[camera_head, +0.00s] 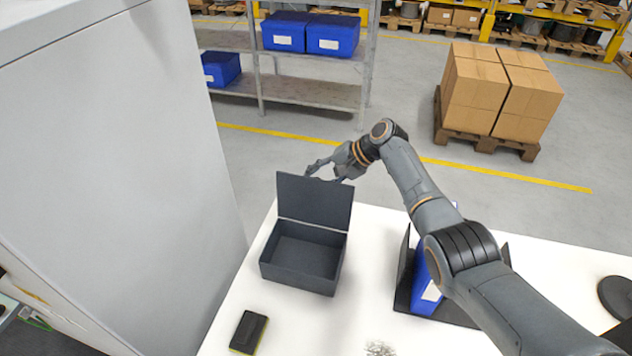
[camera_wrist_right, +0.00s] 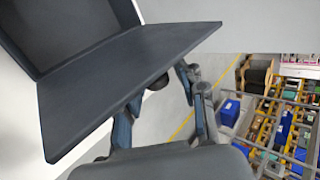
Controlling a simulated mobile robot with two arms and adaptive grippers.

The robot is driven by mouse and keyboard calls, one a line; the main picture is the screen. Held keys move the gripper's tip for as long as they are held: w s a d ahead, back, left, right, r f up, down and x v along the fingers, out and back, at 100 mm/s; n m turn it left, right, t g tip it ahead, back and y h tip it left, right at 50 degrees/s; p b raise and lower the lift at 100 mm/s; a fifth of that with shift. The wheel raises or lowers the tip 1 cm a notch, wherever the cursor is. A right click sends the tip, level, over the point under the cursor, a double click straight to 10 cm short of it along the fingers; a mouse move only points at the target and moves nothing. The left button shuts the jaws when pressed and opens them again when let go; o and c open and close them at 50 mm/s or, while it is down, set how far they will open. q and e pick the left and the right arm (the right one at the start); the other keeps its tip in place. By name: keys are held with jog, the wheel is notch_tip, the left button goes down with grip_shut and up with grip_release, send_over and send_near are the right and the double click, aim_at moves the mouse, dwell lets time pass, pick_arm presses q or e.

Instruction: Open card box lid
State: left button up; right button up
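The dark grey card box (camera_head: 301,279) sits on the white table, its inside showing empty. Its lid (camera_head: 315,201) stands raised, roughly upright, along the box's far edge. In the right wrist view the lid (camera_wrist_right: 115,85) fills much of the upper left, with the box (camera_wrist_right: 60,28) beyond it. My right gripper (camera_head: 325,172) is behind the lid's top edge, its fingers apart with nothing between them. The fingers also show in the right wrist view (camera_wrist_right: 170,80), close to the lid's edge; whether they touch it I cannot tell. My left gripper is out of view.
A blue bin (camera_head: 426,287) in a dark holder stands right of the box, partly behind my right arm. A small black and yellow-green block (camera_head: 248,332) lies in front. A large grey cabinet (camera_head: 110,150) borders the left. The table between box and holder is clear.

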jog(key=shift+s+f, duration=0.15)
jog(key=shift+s, duration=0.05)
jog(key=v, duration=1.2)
